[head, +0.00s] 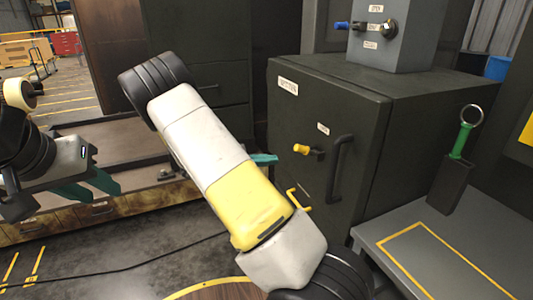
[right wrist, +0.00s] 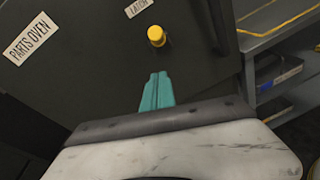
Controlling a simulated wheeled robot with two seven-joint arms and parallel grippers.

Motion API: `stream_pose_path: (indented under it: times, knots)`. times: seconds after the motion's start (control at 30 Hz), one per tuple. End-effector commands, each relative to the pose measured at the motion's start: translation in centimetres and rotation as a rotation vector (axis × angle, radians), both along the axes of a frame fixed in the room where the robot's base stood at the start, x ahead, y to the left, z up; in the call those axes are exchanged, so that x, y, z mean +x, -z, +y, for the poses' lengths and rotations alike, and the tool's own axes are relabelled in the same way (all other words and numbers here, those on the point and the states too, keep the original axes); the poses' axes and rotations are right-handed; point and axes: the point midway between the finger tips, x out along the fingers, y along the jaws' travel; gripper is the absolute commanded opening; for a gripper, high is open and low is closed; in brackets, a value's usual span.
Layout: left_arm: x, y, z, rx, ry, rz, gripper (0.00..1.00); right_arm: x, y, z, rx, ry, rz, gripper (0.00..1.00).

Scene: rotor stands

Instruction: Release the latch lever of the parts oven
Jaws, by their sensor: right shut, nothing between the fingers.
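The parts oven (head: 285,120) is a dark cabinet right of centre in the head view. Its latch lever (head: 302,149) has a yellow knob and sticks out from the door under a small label, left of a black door handle (head: 338,168). The yellow knob (right wrist: 156,35) also shows in the right wrist view, just beyond my fingertips. My right gripper (right wrist: 157,90) is shut and empty, its teal fingers together, apart from the knob in the picture. In the head view its teal tip (head: 265,159) shows left of the lever; my arm hides the rest. My left gripper (head: 97,185) is open and empty, far left.
A grey box (head: 395,40) with a blue-tipped lever stands on the oven. A grey table (head: 450,245) with a yellow outline is at the right. A green-handled item with a ring (head: 461,140) is above it. A low drawer bench (head: 120,145) stands at the left.

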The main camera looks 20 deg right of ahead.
Motion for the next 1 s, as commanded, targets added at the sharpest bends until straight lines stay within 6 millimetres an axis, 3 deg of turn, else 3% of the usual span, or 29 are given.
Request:
stream_pose_path:
  times: [0.13,0.37,0.8,1.0]
  knots:
    - [0.0,0.0,0.0,0.0,0.0,0.002,0.36,0.1,-0.6,2.9,0.002,-0.003,0.001,0.0]
    - [0.0,0.0,0.0,0.0,0.0,0.001,0.36,0.0,-1.2,5.0,0.001,-0.001,0.002,0.0]
    - [0.0,0.0,0.0,0.0,0.0,0.001,0.36,-0.2,-1.3,5.0,0.021,0.01,-0.004,0.0]
    - [0.0,0.0,0.0,0.0,0.0,0.002,0.36,-3.5,-2.0,3.5,0.245,0.132,-0.084,0.0]
